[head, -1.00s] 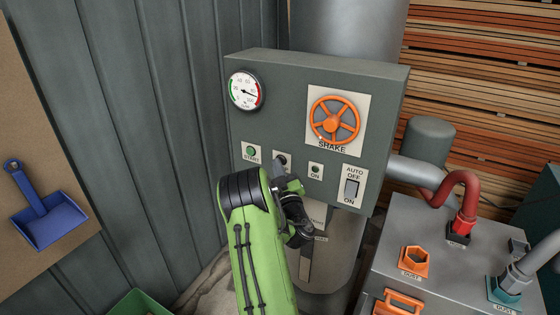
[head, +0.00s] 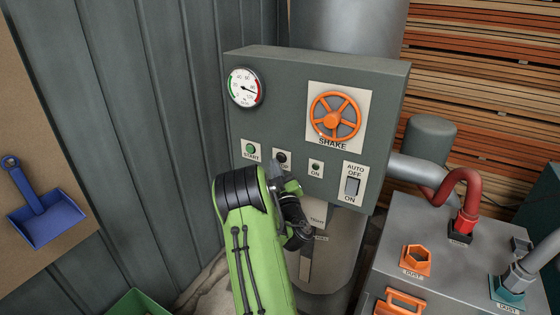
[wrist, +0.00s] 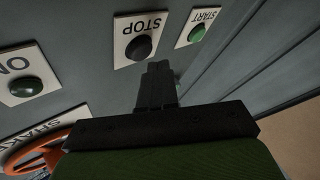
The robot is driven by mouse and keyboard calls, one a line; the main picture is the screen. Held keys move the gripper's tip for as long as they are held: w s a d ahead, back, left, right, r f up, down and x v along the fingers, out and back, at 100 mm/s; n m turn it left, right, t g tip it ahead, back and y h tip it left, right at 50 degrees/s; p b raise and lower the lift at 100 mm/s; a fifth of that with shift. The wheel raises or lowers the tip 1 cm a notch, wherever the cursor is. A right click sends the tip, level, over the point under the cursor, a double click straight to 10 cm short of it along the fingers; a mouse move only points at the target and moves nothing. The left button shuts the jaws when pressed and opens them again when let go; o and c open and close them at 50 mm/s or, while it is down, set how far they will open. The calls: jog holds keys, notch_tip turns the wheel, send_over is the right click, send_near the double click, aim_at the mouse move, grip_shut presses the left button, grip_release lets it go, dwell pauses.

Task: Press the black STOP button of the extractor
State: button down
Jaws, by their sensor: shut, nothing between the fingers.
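The black STOP button (head: 282,157) sits on a white plate on the front of the grey extractor panel (head: 285,115), between START and ON. In the wrist view the black STOP button (wrist: 139,47) shows whole, its label upside down. My gripper (head: 268,163) is shut and empty, just in front of the panel, its tip at the lower left of the button in the head view. In the wrist view my gripper (wrist: 158,68) points at the panel beside the STOP plate. A small gap seems to separate its tip from the button. My gripper hides part of the label in the head view.
The green START button (head: 250,148) is left of STOP, and the green ON light (head: 316,167) is right of it. The orange SHAKE wheel (head: 335,117) and an AUTO/OFF/ON switch (head: 352,186) are farther right. A grey machine (head: 450,240) with hoses stands at the lower right.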

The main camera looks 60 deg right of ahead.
jog(key=shift+s+a+b, duration=0.2)
jog(key=shift+a+b, duration=1.95)
jog(key=shift+a, duration=0.35)
